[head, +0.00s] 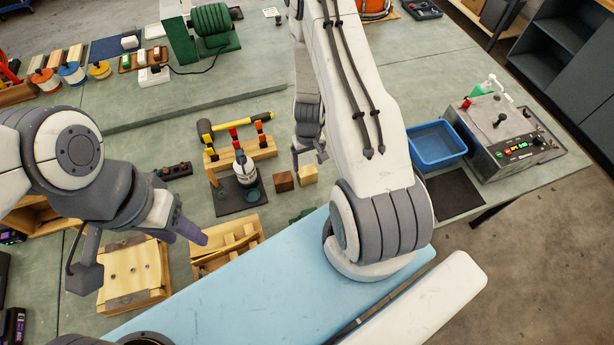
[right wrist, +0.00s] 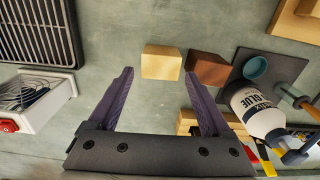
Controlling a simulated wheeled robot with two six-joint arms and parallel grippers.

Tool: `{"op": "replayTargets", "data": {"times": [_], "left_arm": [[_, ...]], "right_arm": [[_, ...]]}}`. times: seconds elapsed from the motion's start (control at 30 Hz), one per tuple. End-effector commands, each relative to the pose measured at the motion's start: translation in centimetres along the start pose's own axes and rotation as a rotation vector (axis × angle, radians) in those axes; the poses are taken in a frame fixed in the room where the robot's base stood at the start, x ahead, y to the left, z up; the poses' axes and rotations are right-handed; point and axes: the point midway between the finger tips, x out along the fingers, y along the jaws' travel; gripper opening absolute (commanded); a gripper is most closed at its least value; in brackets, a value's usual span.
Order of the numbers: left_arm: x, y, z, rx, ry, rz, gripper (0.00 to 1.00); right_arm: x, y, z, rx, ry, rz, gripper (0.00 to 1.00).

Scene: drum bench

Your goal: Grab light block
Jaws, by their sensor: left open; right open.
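The light block (head: 307,175) is a pale wooden cube on the green bench, just right of a dark brown block (head: 284,181). In the right wrist view the light block (right wrist: 161,62) lies just beyond the fingertips, roughly centred between them, with the dark block (right wrist: 208,69) to its right. My right gripper (head: 309,160) hangs near the light block in the head view; in the right wrist view its two purple fingers (right wrist: 158,80) are spread and empty. My left gripper (head: 140,250) is over the wooden pieces at the left, far from the light block; it holds nothing that I can see.
A glue bottle (right wrist: 254,110) and a small teal cup (right wrist: 256,68) stand on a dark board (head: 240,198) close to the dark block. A blue tray (head: 436,146) and a control box (head: 507,135) are at the right. Wooden crates (head: 134,277) lie at the left front.

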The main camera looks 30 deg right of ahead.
Motion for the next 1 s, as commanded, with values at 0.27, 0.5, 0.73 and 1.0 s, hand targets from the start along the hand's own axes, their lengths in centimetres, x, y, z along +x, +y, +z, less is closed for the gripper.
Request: {"op": "replayTargets", "data": {"times": [0.27,0.5,0.73,1.0], "left_arm": [[2.5,-0.2,0.1,0.002,0.0,0.0,0.5],[4.8,-0.3,0.2,0.001,0.001,0.0,0.5],[6.2,-0.4,0.3,-0.003,0.0,0.0,0.5],[6.0,-0.4,0.3,-0.003,0.0,0.0,0.5]], "right_arm": [[2.6,0.0,-0.1,0.001,-0.001,0.0,0.82],[6.1,0.0,-0.5,0.003,-0.002,0.0,0.82],[7.4,0.1,-0.5,0.004,-0.001,0.0,0.82],[7.2,0.1,-0.5,0.003,-0.001,0.0,0.48]]}}
